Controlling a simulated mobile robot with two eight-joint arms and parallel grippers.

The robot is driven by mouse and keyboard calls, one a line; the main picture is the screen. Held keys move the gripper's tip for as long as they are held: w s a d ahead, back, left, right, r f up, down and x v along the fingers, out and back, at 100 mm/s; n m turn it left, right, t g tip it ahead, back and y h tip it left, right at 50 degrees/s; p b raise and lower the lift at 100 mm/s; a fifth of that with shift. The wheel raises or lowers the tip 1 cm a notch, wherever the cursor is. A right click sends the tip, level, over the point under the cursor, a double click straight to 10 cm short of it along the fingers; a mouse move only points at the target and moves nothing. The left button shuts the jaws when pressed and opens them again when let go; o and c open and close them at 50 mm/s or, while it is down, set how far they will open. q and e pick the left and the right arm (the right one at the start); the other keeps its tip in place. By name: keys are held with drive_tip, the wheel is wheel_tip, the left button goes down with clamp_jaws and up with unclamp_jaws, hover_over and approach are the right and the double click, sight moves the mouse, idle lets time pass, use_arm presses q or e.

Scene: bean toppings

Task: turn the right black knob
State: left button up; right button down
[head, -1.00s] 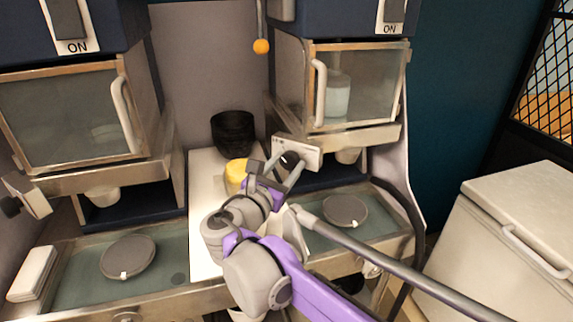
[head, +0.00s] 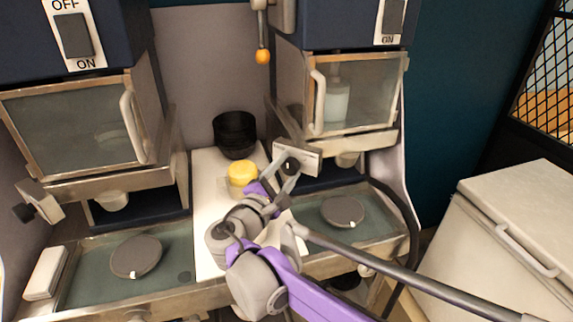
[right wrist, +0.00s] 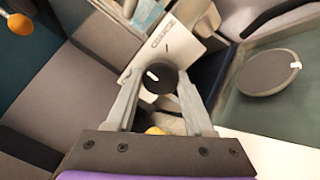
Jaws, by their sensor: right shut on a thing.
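The right black knob (head: 291,166) sits on a pale panel (head: 312,157) at the lower left of the right-hand dispenser. My right gripper (head: 289,164) reaches it from below, with one finger on each side of the knob. In the right wrist view the knob (right wrist: 159,78), with a short white mark on its face, is between the two fingertips of the gripper (right wrist: 158,82), which is shut on it. My left gripper is not in view.
A yellow-topped cup (head: 242,174) and a black bowl (head: 235,134) stand on the white centre strip (head: 207,200) near my right arm. A grey disc (head: 342,212) lies in the right tray. An orange ball-ended lever (head: 262,56) hangs above. A white chest (head: 515,225) stands at right.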

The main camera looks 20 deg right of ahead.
drive_tip(key=m+p, duration=0.2)
drive_tip(key=m, duration=0.3)
drive_tip(key=shift+r+m, duration=0.1)
drive_tip(key=shift+m, duration=0.2)
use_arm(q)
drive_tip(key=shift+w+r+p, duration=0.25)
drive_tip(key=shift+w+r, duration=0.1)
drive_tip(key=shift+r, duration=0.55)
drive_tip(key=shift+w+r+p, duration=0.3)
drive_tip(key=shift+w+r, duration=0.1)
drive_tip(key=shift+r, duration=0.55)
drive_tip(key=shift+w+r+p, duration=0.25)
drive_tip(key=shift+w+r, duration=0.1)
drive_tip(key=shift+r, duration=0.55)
use_arm(e)
drive_tip(key=shift+m+h, duration=0.3)
drive_tip(key=shift+m, duration=1.3)
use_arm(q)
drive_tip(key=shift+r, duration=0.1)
use_arm(e)
drive_tip(key=shift+c, duration=1.4)
unclamp_jaws()
drive_tip(key=shift+a, duration=0.15)
